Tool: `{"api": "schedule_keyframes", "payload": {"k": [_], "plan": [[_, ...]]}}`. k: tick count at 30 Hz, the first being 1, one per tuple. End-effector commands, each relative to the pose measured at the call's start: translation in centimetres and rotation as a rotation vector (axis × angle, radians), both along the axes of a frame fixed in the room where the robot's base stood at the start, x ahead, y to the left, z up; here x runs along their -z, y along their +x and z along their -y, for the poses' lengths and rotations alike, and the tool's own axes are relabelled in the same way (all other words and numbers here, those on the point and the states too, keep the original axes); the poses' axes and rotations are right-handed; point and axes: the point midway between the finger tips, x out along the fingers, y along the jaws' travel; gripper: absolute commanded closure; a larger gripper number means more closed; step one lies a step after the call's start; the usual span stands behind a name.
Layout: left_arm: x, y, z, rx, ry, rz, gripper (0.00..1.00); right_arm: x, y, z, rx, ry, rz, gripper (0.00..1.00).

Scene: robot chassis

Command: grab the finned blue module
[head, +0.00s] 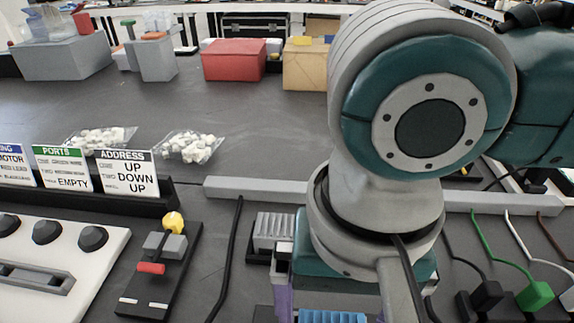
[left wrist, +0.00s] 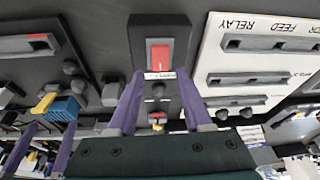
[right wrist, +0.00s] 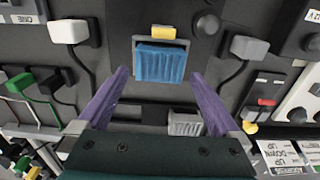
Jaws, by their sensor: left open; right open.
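The finned blue module (right wrist: 160,64) sits on a dark base with a yellow block (right wrist: 163,32) at its far edge in the right wrist view. It also shows in the left wrist view (left wrist: 64,107), and its top edge shows at the bottom of the head view (head: 332,316). My right gripper (right wrist: 160,76) is open, its purple fingers on either side of the blue module with gaps; I cannot tell its height above it. My left gripper (left wrist: 160,78) is open and empty, over a panel with a red rocker switch (left wrist: 160,57). The head view does not show it.
A grey finned module (right wrist: 185,124) lies close to the blue one. A lever block with a yellow knob (head: 173,222) and a white knob panel (head: 60,265) stand left. Cables with green (head: 535,294) and black plugs lie right. My right arm hides the middle of the head view.

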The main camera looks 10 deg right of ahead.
Motion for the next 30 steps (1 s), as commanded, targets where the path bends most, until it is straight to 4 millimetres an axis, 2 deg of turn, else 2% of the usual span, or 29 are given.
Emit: {"api": "schedule_keyframes", "payload": {"k": [3, 7, 16, 30], "plan": [[0.9, 0.0, 0.0, 0.002, 0.002, 0.000, 0.50, 2.3, -0.1, 0.0, -0.001, -0.003, -0.001, 0.00], [1.4, 0.0, 0.0, 0.002, 0.002, 0.000, 0.50, 3.9, -0.1, 0.0, -0.002, -0.002, 0.000, 0.00], [1.4, 0.0, 0.0, 0.001, 0.000, -0.001, 0.50, 4.2, -0.1, 0.0, -0.002, 0.000, 0.001, 0.01], [1.4, 0.0, 0.3, -0.005, -0.010, -0.001, 0.50, 4.2, -0.1, 0.0, -0.002, 0.000, 0.001, 0.54]]}}
